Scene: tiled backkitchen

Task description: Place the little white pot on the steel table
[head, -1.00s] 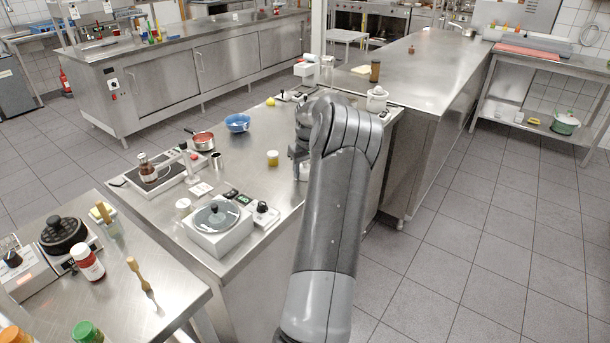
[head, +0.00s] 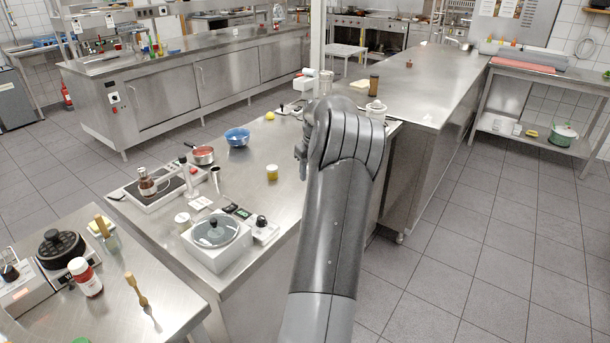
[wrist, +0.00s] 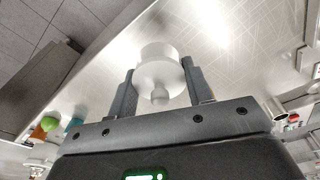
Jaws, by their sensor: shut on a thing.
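The little white pot (wrist: 158,72) shows in the wrist view, pale, with a round knob towards me. My gripper (wrist: 159,76) is shut on it, one dark finger on each side. In the head view my gripper (head: 301,160) hangs over the steel table (head: 250,196), mostly behind my own arm. The pot cannot be made out there. In the wrist view a bare, shiny steel surface lies behind the pot; whether the pot touches it I cannot tell.
In the head view a yellow-lidded jar (head: 272,172), blue bowl (head: 237,137) and red saucepan (head: 203,155) stand left of my gripper. A lidded pan (head: 214,231) sits nearer. A white lidded pot (head: 376,110) stands right of my arm. Clear steel lies around the jar.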

